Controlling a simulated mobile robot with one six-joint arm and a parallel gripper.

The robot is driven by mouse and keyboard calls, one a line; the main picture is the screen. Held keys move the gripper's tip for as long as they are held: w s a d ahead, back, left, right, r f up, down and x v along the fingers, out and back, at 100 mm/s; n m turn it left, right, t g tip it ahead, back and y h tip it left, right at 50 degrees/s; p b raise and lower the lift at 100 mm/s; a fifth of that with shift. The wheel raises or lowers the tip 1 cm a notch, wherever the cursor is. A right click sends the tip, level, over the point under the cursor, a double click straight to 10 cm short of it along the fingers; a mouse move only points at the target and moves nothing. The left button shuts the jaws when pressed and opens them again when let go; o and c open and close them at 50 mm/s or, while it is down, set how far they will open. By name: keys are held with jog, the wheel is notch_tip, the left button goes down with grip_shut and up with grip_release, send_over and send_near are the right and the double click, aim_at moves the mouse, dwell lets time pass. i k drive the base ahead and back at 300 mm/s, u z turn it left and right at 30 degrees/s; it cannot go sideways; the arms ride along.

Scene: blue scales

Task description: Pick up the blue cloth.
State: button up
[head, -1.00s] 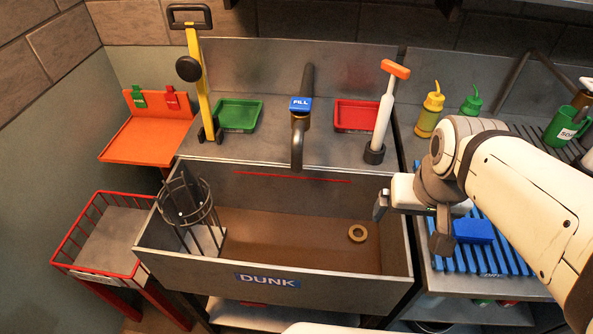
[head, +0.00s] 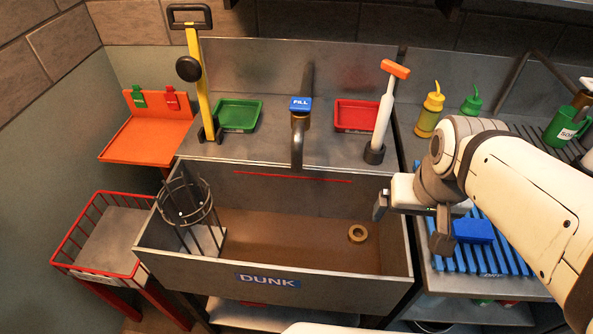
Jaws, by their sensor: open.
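A blue folded block-like piece (head: 473,231), which looks like the blue cloth, lies on the blue slatted rack (head: 512,262) right of the sink. My gripper (head: 410,226) is at the sink's right edge, just left of the blue cloth. Its two fingers are apart, one over the sink side and one close to the cloth's left end. Nothing shows between the fingers. I cannot tell whether the right finger touches the cloth. My arm covers part of the rack behind.
The DUNK sink (head: 373,290) holds a ring (head: 357,233) and a wire basket (head: 186,203). A white plunger-like tool with an orange handle (head: 395,69) stands behind my gripper. Yellow (head: 428,118) and green (head: 472,100) bottles stand behind my arm. A red-railed shelf (head: 108,235) is at left.

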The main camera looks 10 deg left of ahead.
aim_at(466, 230)
jog(key=z, duration=0.1)
jog(key=k, duration=0.55)
jog(key=u, duration=2)
jog(key=k, duration=0.9)
jog(key=z, duration=1.8)
jog(key=i, duration=0.7)
jog(key=z, duration=0.05)
